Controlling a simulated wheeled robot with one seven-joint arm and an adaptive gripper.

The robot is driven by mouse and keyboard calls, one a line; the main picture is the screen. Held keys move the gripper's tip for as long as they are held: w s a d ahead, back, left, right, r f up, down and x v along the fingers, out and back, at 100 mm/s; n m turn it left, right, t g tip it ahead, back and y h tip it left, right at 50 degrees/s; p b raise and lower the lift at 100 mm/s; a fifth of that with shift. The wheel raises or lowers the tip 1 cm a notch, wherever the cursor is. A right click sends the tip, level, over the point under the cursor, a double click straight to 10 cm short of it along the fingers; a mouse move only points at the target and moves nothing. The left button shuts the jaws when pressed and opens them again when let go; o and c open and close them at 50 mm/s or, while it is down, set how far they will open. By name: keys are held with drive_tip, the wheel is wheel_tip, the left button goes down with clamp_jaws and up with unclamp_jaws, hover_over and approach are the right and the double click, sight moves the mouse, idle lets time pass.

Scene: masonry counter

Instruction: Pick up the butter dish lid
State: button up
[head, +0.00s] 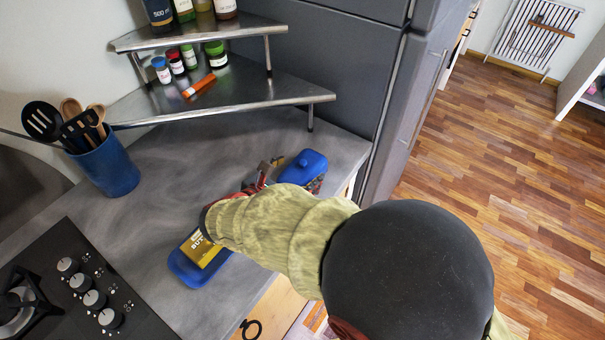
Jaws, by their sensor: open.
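The blue butter dish lid (303,166), with a small knob on top, is on the grey counter near its right edge, by the dark cabinet. My gripper (272,169) is open, just left of the lid, and partly hidden behind my arm. I cannot tell whether a finger touches the lid. The lid's lower front side is partly covered. The blue butter dish base (187,272) is on the counter's front part, apart from the lid, with a yellow butter pack (199,249) in it. My arm covers part of both.
A two-tier metal shelf (230,95) with jars and bottles stands behind. A blue utensil holder (107,167) is at the left, and a black hob (75,290) at the lower left. The tall dark cabinet (335,60) rises close behind the lid. The counter's middle is clear.

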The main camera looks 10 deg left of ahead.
drive_tip(key=shift+x, duration=1.2)
drive_tip(key=shift+c, duration=0.2)
drive_tip(key=c, duration=1.9)
drive_tip(key=shift+o, duration=0.2)
